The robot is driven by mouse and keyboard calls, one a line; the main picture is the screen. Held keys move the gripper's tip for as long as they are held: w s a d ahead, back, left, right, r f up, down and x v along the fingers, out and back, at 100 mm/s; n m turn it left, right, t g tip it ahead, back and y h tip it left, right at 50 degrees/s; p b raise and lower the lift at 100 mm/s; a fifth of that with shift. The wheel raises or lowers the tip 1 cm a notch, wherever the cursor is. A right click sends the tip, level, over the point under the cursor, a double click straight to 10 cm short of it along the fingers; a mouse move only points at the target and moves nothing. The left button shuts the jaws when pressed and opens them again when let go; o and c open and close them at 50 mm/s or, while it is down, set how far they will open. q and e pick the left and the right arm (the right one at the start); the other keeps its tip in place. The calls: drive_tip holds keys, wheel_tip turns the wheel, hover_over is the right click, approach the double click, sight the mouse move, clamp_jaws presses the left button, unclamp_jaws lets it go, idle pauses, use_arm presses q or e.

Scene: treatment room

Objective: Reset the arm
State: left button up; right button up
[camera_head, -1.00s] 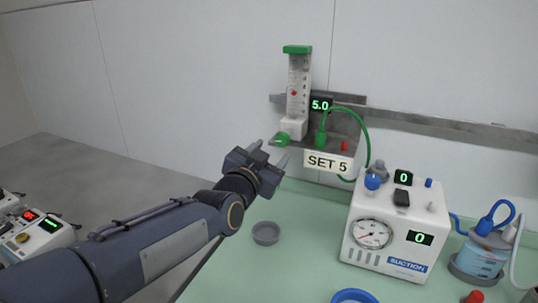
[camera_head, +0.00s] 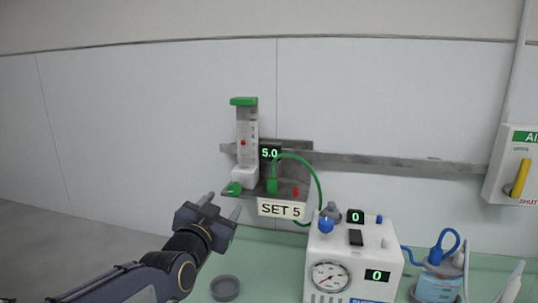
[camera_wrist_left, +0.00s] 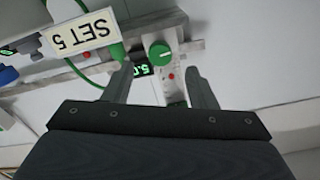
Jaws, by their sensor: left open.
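My left gripper (camera_head: 224,204) is in the lower left of the head view, its fingers pointing up and to the right. It is open and empty, just below and in front of the flowmeter (camera_head: 246,145). The flowmeter is a clear tube with a green top, a red float and a green knob (camera_head: 233,188). Beside it a display (camera_head: 269,153) reads 5.0, above a "SET 5" label (camera_head: 281,208). In the left wrist view the spread fingers (camera_wrist_left: 164,88) frame the green knob (camera_wrist_left: 160,53), with a gap on both sides. My right gripper is not in view.
A white suction unit (camera_head: 325,245) with a gauge and two displays reading 0 stands on the green counter. A grey cup (camera_head: 225,288) sits near my left arm. A wall box (camera_head: 513,170) has a yellow handle.

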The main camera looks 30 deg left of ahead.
use_arm(q)
drive_tip(key=shift+d, duration=0.1)
idle(0.3)
drive_tip(key=s+d+f+n+g+h+p, duration=0.2)
drive_tip(key=s+d+f+g+h+p, duration=0.3)
drive_tip(key=s+d+f+g+h, duration=0.4)
drive_tip(key=s+d+f+g, duration=0.2)
drive_tip(key=s+d+f, duration=0.4)
drive_tip(key=s+d, duration=0.3)
drive_tip(key=shift+s+d+g, duration=0.2)
drive_tip(key=shift+d+g, duration=0.1)
drive_tip(key=shift+d, duration=0.05)
